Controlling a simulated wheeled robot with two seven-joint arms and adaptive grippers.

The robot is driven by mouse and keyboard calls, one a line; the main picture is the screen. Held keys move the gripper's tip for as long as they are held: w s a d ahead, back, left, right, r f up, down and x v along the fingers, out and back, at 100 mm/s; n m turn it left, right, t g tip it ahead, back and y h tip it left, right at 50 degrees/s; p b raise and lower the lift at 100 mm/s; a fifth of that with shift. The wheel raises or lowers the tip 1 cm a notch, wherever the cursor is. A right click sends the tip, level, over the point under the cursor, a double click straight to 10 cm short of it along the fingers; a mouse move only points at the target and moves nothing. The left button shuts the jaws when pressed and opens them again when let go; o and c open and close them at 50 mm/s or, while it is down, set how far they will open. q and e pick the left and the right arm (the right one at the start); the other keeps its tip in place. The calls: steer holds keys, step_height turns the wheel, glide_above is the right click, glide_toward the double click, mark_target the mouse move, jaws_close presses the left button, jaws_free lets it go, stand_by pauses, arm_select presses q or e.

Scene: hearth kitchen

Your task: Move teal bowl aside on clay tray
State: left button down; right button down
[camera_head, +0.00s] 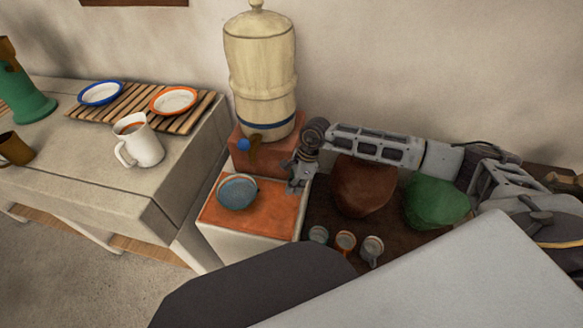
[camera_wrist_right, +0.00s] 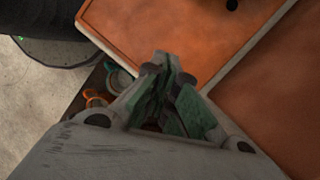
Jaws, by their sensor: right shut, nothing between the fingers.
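The teal bowl (camera_head: 237,192) sits upright on the clay tray (camera_head: 270,219), toward the tray's left side, in the head view. The orange-red tray lies on a pale stand. My right gripper (camera_head: 296,187) is over the tray's right edge, to the right of the bowl and apart from it. In the right wrist view the gripper (camera_wrist_right: 168,75) is shut with nothing held, and the bare clay tray (camera_wrist_right: 175,30) lies beyond its fingertips. The bowl does not show in the wrist view. My left gripper is not in view.
A large cream water dispenser (camera_head: 260,75) with a tap stands on a clay block behind the tray. Several small cups, including an orange one (camera_head: 345,243), stand to the right, before a brown pot (camera_head: 362,187) and a green one (camera_head: 436,202).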

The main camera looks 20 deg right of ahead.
steer(key=w+r+t, duration=0.1)
steer(key=w+r, duration=0.3)
steer(key=r, duration=0.1)
steer(key=shift+r+p, duration=0.4)
stand_by(0.4)
